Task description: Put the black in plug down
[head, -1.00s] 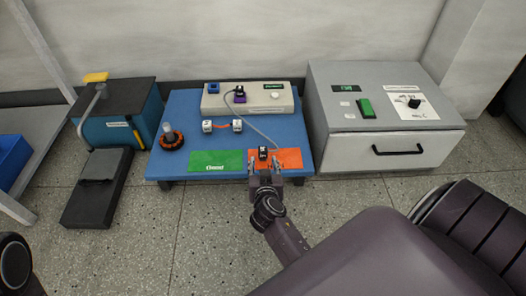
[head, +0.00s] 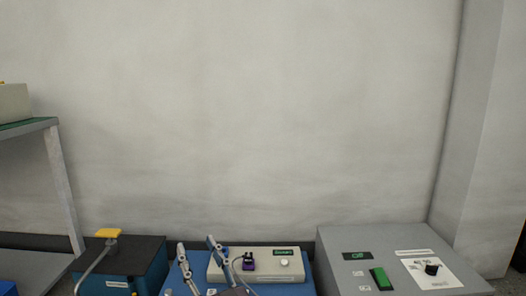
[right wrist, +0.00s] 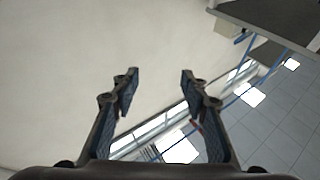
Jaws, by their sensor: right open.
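My right gripper (head: 200,262) shows at the bottom of the head view, its two fingers raised and spread in front of the beige device. In the right wrist view it (right wrist: 155,95) is open with nothing between its fingers, facing pale wall or ceiling. The black in plug is not visible now; the front of the blue board (head: 298,289), with its coloured mats, is below the picture. My left gripper is not in view.
A grey box (head: 338,262) with a green switch (head: 381,278) stands at right. A blue-black machine (head: 140,262) with a yellow handle (head: 108,232) stands at left, near a shelf (head: 60,175). The wall behind is bare.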

